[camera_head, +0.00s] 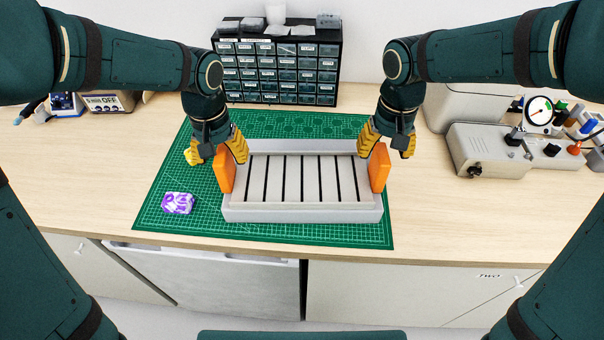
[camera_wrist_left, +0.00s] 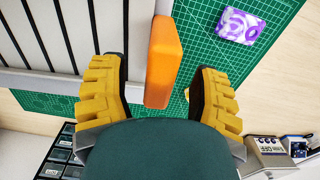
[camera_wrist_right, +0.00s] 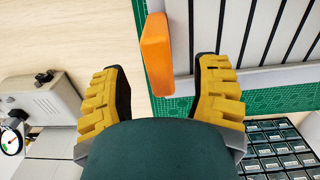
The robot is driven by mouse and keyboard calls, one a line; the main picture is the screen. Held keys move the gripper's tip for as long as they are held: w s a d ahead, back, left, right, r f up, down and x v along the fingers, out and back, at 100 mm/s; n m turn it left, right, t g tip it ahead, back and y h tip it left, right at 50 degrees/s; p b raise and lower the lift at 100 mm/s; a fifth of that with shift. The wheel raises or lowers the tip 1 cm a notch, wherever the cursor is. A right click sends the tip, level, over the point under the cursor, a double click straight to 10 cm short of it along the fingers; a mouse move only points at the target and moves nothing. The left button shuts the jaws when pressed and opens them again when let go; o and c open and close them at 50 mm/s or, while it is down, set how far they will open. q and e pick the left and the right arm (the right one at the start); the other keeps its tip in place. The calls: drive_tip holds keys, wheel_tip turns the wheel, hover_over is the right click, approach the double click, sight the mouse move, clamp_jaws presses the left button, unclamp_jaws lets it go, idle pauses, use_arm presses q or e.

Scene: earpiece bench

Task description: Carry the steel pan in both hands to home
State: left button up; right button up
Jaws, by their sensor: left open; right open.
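The steel pan (camera_head: 300,212) is a grey rectangular tray with dark slots and an orange handle at each end. It lies on the green cutting mat. My left gripper (camera_head: 217,153) is open at the left handle (camera_head: 224,170); in the left wrist view this handle (camera_wrist_left: 163,65) shows between the spread fingers, with gaps on both sides. My right gripper (camera_head: 388,149) is open at the right handle (camera_head: 379,168); in the right wrist view this handle (camera_wrist_right: 157,55) shows between its fingers. Nothing is gripped. I cannot tell which spot is home.
The green mat (camera_head: 160,210) has a purple-and-white block (camera_head: 178,203) at left. A small yellow thing (camera_wrist_left: 187,93) is mostly hidden by my left finger. A drawer cabinet (camera_head: 276,70) stands behind. A grey instrument (camera_head: 490,150) stands at right. Bare wood lies right of the mat.

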use_arm(q)
drive_tip(key=shift+f, duration=1.25)
use_arm(e)
drive_tip(key=shift+f, duration=1.25)
use_arm(q)
clamp_jaws()
use_arm(e)
clamp_jaws()
